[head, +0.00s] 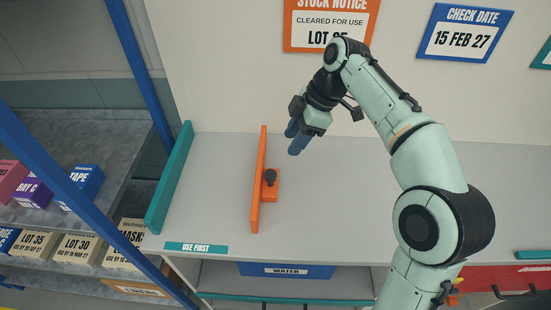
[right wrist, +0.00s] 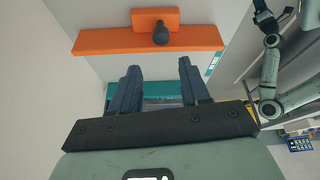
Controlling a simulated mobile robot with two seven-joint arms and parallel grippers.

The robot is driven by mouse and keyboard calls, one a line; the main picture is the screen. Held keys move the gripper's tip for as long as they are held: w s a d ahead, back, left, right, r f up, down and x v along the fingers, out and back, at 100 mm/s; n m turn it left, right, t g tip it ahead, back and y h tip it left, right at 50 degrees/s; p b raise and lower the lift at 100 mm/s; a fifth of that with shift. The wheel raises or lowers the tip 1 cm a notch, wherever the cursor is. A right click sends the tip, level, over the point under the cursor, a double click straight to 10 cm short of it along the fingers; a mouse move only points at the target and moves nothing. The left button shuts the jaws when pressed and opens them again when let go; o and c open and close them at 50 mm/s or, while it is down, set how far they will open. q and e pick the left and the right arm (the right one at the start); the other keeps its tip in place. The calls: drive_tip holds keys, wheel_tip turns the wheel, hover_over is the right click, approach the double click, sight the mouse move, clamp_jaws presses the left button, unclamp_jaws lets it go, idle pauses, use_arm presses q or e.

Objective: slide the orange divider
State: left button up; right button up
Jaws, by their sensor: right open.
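The orange divider (head: 258,180) stands as a long upright board on the grey counter, with a small orange foot on its right side and a dark knob (head: 270,177) on that foot. My right gripper (head: 296,140) is open and empty, above the counter to the right of the divider's far end. In the right wrist view the divider (right wrist: 120,42) and its knob (right wrist: 160,34) show beyond the two dark fingers (right wrist: 158,75), apart from them.
A teal end wall (head: 170,178) bounds the counter (head: 210,190) on the left, and a teal "USE FIRST" label (head: 196,247) is on its front edge. A blue rack post (head: 75,190) crosses the left side. The counter between end wall and divider is clear.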

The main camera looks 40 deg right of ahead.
sight(272, 173)
drive_tip(key=b+x, duration=0.2)
drive_tip(key=x, duration=1.1)
drive_tip(key=shift+s+a, duration=0.1)
drive_tip(key=shift+a, duration=0.05)
clamp_jaws()
